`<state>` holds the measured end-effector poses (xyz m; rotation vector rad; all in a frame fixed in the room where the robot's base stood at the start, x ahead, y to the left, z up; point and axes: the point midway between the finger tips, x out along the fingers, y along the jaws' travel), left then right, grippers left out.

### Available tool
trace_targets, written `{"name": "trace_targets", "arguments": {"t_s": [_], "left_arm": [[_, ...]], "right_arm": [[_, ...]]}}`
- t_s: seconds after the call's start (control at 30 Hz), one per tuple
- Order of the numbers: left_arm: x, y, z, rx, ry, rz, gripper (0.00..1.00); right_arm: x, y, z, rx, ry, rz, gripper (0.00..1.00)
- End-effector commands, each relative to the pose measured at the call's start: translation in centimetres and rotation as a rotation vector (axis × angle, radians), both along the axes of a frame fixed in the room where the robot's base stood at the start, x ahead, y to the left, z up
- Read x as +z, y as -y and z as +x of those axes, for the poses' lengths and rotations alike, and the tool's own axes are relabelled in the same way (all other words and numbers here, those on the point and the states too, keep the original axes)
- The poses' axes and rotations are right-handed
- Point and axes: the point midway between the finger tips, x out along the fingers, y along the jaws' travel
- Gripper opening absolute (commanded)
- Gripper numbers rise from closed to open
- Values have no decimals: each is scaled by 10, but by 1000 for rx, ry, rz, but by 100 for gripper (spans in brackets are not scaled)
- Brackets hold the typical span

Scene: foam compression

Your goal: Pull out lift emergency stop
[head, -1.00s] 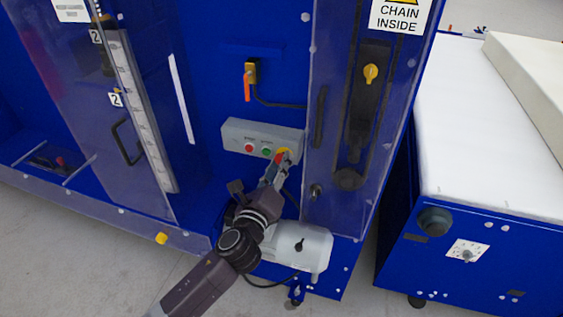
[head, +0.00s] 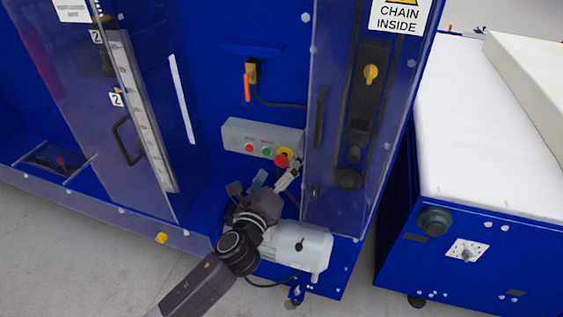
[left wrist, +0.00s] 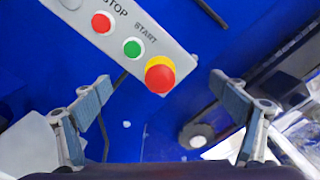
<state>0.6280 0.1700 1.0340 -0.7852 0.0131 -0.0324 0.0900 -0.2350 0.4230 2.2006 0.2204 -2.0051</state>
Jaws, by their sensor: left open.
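The emergency stop is a red mushroom button (head: 282,160) on a yellow base at the right end of a grey control box (head: 235,133) on the blue machine. It also shows in the left wrist view as a red button (left wrist: 159,76), with a green button (left wrist: 132,47) marked START and a red one (left wrist: 101,22) marked STOP beside it. My left gripper (head: 278,174) is open just below the box. In the left wrist view its fingers (left wrist: 158,88) stand wide apart on either side of the emergency stop, touching nothing. My right gripper is not in view.
A clear guard panel (head: 335,190) with a dark handle stands just right of the box. A white motor housing (head: 300,250) sits below my left gripper. An orange-handled switch (head: 248,82) is above the box. A white-topped table (head: 480,130) stands at the right.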

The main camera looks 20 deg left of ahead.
Motion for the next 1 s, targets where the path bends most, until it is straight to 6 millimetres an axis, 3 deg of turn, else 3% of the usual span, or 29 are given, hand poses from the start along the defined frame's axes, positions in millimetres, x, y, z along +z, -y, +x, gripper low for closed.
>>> {"name": "trace_targets", "arguments": {"t_s": [0.47, 1.0], "left_arm": [[0, 0, -1, 0, 0, 0, 90], [0, -1, -43, -1, -1, 0, 90]], "right_arm": [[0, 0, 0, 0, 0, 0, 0], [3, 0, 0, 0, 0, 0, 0]]}}
